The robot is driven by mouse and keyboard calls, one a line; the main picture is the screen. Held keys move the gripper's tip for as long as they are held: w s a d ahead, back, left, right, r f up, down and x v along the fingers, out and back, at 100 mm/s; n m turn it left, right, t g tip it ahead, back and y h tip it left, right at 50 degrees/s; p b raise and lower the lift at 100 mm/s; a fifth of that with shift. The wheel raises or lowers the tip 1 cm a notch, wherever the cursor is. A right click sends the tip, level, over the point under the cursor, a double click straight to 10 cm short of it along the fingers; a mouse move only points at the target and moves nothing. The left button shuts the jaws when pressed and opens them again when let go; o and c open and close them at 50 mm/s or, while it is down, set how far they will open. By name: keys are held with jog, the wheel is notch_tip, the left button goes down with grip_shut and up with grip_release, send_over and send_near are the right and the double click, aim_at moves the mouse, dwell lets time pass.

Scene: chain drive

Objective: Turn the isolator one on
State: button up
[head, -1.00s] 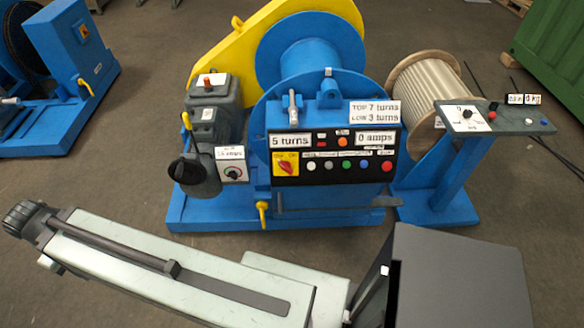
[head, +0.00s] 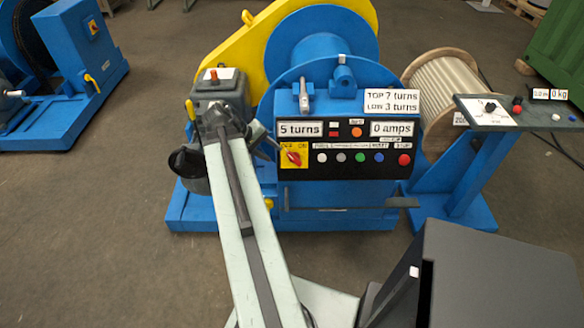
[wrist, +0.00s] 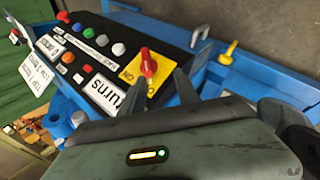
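The isolator is a red rotary handle (head: 293,156) on a yellow plate marked OFF at left and ON at right, low on the left of the black control panel. In the head view the handle slants, its upper end toward OFF. In the wrist view the red handle (wrist: 148,63) stands out from the yellow plate, near the top of the gap between my fingers. My gripper (head: 268,142) is just left of the plate. In the wrist view its two dark fingers (wrist: 153,80) are apart with nothing held; contact with the handle cannot be told.
The panel (head: 345,150) carries several coloured buttons, right of the isolator. A lever (head: 304,97) stands above it. The grey motor (head: 220,90) is behind my arm. A pedestal panel (head: 490,112) stands at right. Open floor (head: 90,220) lies at left.

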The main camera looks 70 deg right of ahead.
aim_at(292, 158)
jog(key=shift+g, duration=0.3)
jog(key=b+x, duration=0.2)
jog(key=x, duration=0.1)
jog(key=s+r+b+x, duration=0.1)
jog(key=b+x, duration=0.1)
jog(key=x, duration=0.1)
jog(key=b+x, duration=0.2)
jog(key=x, duration=0.2)
jog(key=shift+s+d+r, duration=0.25)
jog(key=shift+s+d, duration=0.1)
jog(key=shift+r, duration=0.1)
grip_shut()
